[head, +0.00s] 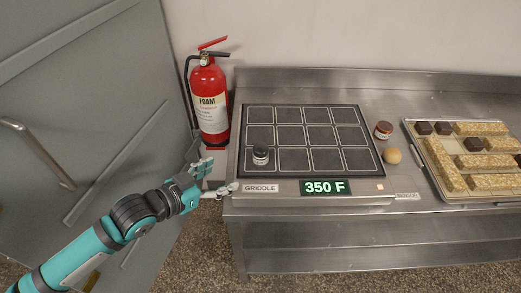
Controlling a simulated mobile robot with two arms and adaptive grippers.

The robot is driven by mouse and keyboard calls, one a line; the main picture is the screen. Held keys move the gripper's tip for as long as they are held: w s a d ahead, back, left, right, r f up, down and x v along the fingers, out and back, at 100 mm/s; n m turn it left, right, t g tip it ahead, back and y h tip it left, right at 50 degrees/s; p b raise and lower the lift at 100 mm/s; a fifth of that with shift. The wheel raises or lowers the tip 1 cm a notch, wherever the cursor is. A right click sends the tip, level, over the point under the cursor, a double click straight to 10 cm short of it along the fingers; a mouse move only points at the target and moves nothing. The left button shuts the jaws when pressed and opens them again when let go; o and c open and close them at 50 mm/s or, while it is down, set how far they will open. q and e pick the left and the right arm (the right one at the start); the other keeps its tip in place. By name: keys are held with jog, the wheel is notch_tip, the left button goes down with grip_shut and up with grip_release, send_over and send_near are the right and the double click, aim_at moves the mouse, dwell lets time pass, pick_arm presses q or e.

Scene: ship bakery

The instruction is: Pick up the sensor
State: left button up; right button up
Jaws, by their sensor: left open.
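A small black and white cylinder (260,154), which looks like the sensor, stands upright on the dark griddle (320,138), in the front left square of its grid. My left gripper (222,176) is open and empty at the griddle's front left corner. It is left of the cylinder and apart from it. One finger is close to the griddle's front edge by the GRIDDLE label; whether it touches I cannot tell. A label reading SENSOR (407,196) lies on the steel counter with nothing standing on it. My right gripper is not in view.
A red foam extinguisher (209,98) stands behind my left gripper. A brown jar (383,130) and a round tan ball (392,156) are right of the griddle. A tray (437,180) of oat bars and dark cubes is at the right. The griddle display (325,187) reads 350 F.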

aim_at(255, 155)
pick_arm(q)
jog(key=p+x, duration=0.2)
jog(key=x, duration=0.9)
jog(key=shift+w+d, duration=0.3)
jog(key=shift+w+d+p, duration=0.3)
jog(key=shift+w+p, duration=0.1)
jog(key=shift+p, duration=0.1)
jog(key=p+x, duration=0.1)
jog(key=x, duration=0.2)
jog(key=shift+w+r, duration=0.1)
jog(key=shift+w, duration=0.2)
jog(key=shift+w+d+f, duration=0.3)
jog(key=shift+w+d, duration=0.1)
jog(key=shift+s, duration=0.1)
jog(key=shift+c, duration=0.4)
jog(key=c, duration=1.4)
grip_shut()
jog(key=shift+r, duration=0.15)
